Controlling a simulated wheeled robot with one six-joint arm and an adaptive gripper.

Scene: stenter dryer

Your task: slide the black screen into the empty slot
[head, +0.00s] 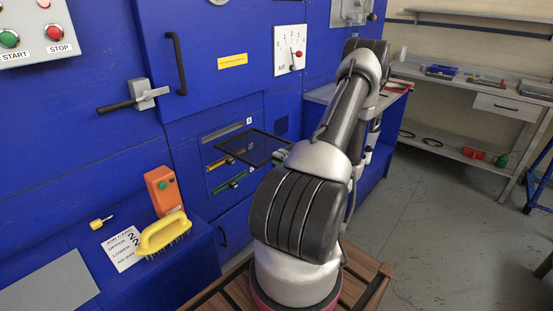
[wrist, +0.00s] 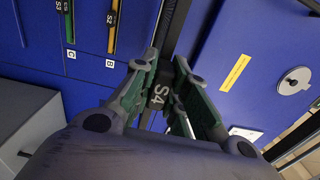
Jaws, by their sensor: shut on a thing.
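The black screen (head: 255,147) is a flat dark-framed panel, held roughly level in front of the slot panel. My gripper (wrist: 160,92) is shut on its dark handle, marked S4 (wrist: 159,95). In the wrist view the screen (wrist: 176,35) shows nearly edge-on beyond the fingers. The top slot, by label A (head: 249,120), looks dark and empty in the head view. Below it are a yellow-marked screen (wrist: 113,25) in row B and a green-marked screen (head: 229,184) in row C. I cannot tell whether the screen's far edge touches the slot. My arm hides part of the gripper in the head view.
A ledge at the lower left holds an orange button box (head: 163,191), a yellow brush (head: 163,234) and a job card (head: 122,248). A lever handle (head: 133,100) juts from the blue machine. A workbench (head: 470,85) stands at the back right, with open floor before it.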

